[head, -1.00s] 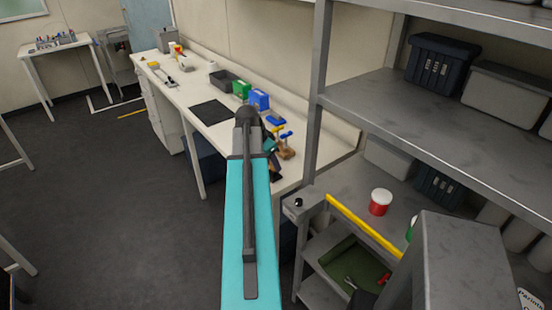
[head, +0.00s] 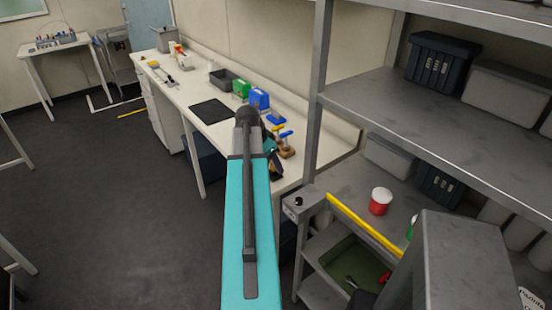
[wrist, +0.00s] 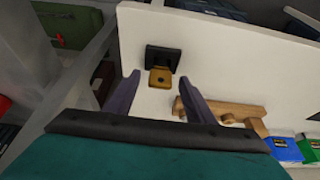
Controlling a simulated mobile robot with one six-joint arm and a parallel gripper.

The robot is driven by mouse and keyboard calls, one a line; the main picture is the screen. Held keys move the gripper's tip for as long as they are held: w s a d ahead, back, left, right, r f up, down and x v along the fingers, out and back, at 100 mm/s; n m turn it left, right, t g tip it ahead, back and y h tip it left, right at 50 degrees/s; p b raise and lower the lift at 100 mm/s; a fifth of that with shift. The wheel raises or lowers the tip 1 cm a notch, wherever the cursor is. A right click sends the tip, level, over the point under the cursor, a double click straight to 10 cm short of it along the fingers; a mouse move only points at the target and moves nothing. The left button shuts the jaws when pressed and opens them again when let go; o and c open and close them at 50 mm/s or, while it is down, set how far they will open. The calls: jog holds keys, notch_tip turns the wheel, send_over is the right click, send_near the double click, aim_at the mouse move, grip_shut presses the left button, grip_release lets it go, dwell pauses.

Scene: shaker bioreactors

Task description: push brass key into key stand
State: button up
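The brass key (wrist: 161,79) shows in the wrist view as a yellow square head with a round hole. It sits right against the black key stand (wrist: 163,56) on the white bench top (wrist: 225,65). How deep it is in the stand is hidden. My gripper (wrist: 159,76) is open, with one dark finger on each side of the key head and a gap showing on both sides.
A wooden rack (wrist: 225,110) lies close to the right finger; it also shows in the head view (head: 287,152). Blue (wrist: 284,149) and green (wrist: 310,149) boxes stand farther right. A grey shelf (head: 420,115) rises right of the bench. A black mat (head: 210,111) lies farther along the bench.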

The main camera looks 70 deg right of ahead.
dwell(0.3)
jog(key=shift+r, duration=0.1)
jog(key=b+v, duration=0.3)
jog(key=v, duration=1)
jog(key=shift+a+r, duration=0.2)
jog(key=shift+a, duration=0.05)
dwell(0.6)
